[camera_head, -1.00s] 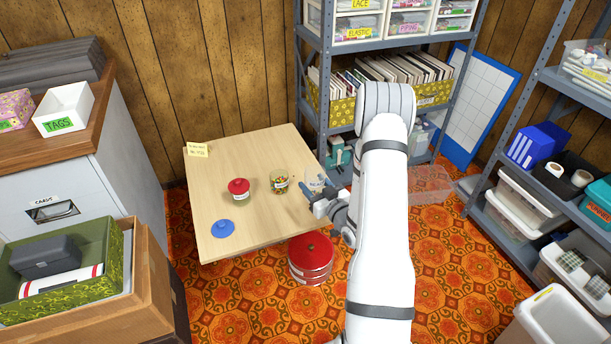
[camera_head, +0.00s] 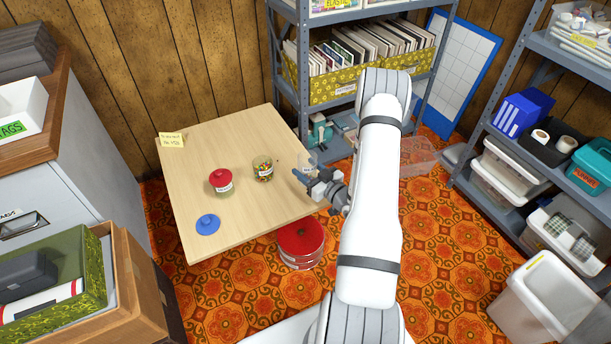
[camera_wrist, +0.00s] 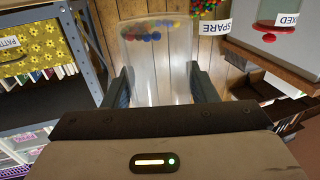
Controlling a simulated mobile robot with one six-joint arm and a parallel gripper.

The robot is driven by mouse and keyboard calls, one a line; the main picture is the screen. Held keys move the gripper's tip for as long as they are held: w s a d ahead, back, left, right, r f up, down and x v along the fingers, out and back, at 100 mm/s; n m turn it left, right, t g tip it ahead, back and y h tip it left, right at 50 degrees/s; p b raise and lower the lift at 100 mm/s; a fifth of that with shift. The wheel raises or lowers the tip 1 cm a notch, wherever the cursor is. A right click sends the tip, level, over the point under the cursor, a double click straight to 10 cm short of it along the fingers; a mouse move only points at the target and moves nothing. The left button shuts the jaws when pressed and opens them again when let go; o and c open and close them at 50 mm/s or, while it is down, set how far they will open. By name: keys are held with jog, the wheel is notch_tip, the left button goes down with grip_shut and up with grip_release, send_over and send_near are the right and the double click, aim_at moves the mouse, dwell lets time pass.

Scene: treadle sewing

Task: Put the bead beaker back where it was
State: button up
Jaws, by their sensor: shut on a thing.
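My gripper (camera_head: 318,183) is shut on a clear beaker (camera_head: 308,164) at the table's right edge. In the wrist view the beaker (camera_wrist: 155,65) stands between the two fingers, with coloured beads (camera_wrist: 148,30) showing at its far end. I cannot tell whether it touches the tabletop. A second clear beaker (camera_head: 263,171), full of mixed beads, stands on the wooden table (camera_head: 250,215); a label reading SPARE (camera_wrist: 214,28) shows in the wrist view. A jar with a red lid (camera_head: 221,178) stands left of it.
A blue lid (camera_head: 208,224) lies at the table's front left, and a yellow note (camera_head: 171,140) is at the back left corner. Metal shelving (camera_head: 303,75) rises behind. The table's front right is clear.

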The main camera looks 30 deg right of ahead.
jog(key=shift+f, duration=0.85)
jog(key=shift+f, duration=0.1)
jog(key=o, duration=1)
jog(key=shift+r, duration=0.2)
jog(key=p+v, duration=0.2)
jog(key=v, duration=1)
